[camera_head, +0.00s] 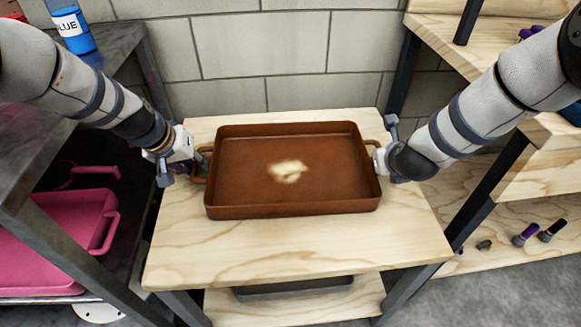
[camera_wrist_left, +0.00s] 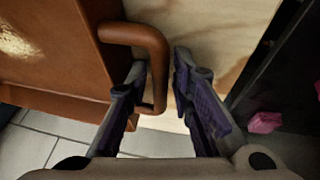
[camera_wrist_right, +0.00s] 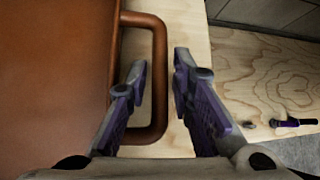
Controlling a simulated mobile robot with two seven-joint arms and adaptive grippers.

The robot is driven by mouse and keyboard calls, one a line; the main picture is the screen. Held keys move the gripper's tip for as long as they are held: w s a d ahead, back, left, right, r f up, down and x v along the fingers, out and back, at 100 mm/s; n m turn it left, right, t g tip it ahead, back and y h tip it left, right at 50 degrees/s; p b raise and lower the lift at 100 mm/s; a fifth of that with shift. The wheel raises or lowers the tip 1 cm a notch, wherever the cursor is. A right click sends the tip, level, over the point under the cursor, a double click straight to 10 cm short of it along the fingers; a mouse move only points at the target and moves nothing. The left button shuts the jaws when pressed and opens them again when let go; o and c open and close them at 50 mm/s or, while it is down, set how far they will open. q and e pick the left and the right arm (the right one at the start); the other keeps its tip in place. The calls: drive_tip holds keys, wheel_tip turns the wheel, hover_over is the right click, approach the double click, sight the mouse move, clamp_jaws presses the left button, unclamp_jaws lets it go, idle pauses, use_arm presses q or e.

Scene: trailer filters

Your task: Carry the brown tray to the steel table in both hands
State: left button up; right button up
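The brown tray (camera_head: 250,190) rests on a light wooden table (camera_head: 300,245), with a pale patch in its middle. It has a loop handle at each end. My left gripper (camera_head: 180,172) is at the tray's left handle (camera_wrist_left: 155,55); in the left wrist view its fingers (camera_wrist_left: 158,85) are apart, one on each side of the handle bar. My right gripper (camera_head: 385,160) is at the right handle (camera_wrist_right: 158,60); in the right wrist view its fingers (camera_wrist_right: 160,85) are apart with the bar between them. Neither gripper is closed on its handle. I cannot identify the steel table for certain.
A dark metal rack (camera_head: 60,85) on the left holds a blue container (camera_head: 72,28) on top and a pink tray (camera_head: 60,240) lower down. Wooden shelves (camera_head: 520,190) with small dark and purple items stand on the right. A block wall (camera_head: 250,45) is close behind.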

use_arm(q)
clamp_jaws()
use_arm(e)
clamp_jaws()
use_arm(q)
drive_tip(key=shift+r, duration=0.1)
use_arm(e)
drive_tip(key=shift+r, duration=0.1)
